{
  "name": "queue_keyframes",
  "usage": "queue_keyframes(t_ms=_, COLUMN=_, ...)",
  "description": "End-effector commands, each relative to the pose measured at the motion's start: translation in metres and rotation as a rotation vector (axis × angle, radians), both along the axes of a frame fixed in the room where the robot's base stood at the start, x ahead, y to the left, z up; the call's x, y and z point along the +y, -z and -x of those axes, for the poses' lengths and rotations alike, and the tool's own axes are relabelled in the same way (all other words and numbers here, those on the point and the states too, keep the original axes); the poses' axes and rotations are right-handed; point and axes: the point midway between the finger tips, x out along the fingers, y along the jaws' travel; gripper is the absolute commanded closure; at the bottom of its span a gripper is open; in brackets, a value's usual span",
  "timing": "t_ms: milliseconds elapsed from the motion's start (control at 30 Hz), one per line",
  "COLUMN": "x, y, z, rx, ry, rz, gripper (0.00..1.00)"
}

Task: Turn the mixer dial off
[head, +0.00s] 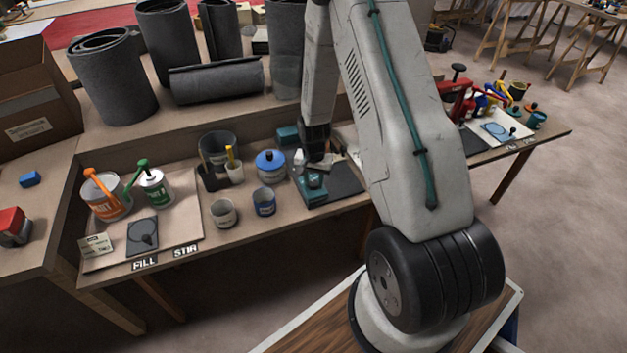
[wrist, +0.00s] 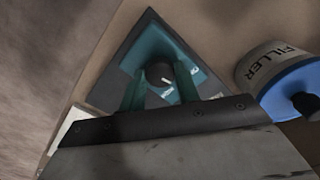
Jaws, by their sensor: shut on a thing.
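The mixer (head: 312,192) is a teal unit on a dark base near the front edge of the bench. In the wrist view its teal housing (wrist: 195,55) carries a round black dial (wrist: 158,73) with a short white pointer line slanting to the lower right. In the head view my gripper (head: 316,165) reaches down over the mixer, and the dial cannot be made out.
A blue-lidded filler tub (head: 271,165) stands just left of the mixer; it is close beside my gripper in the wrist view (wrist: 275,70).

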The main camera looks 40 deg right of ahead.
Motion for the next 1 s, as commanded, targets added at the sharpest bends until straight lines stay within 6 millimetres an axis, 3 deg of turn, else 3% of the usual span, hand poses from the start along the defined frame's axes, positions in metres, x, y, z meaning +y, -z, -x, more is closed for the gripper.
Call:
queue_keyframes(t_ms=600, x=0.0001, y=-0.0006, z=-0.0009, rx=-0.002, ry=-0.524, rz=0.001, gripper=0.91)
queue_keyframes(t_ms=1000, x=0.0, y=-0.0006, z=-0.001, rx=-0.001, ry=-0.692, rz=0.001, gripper=0.91)
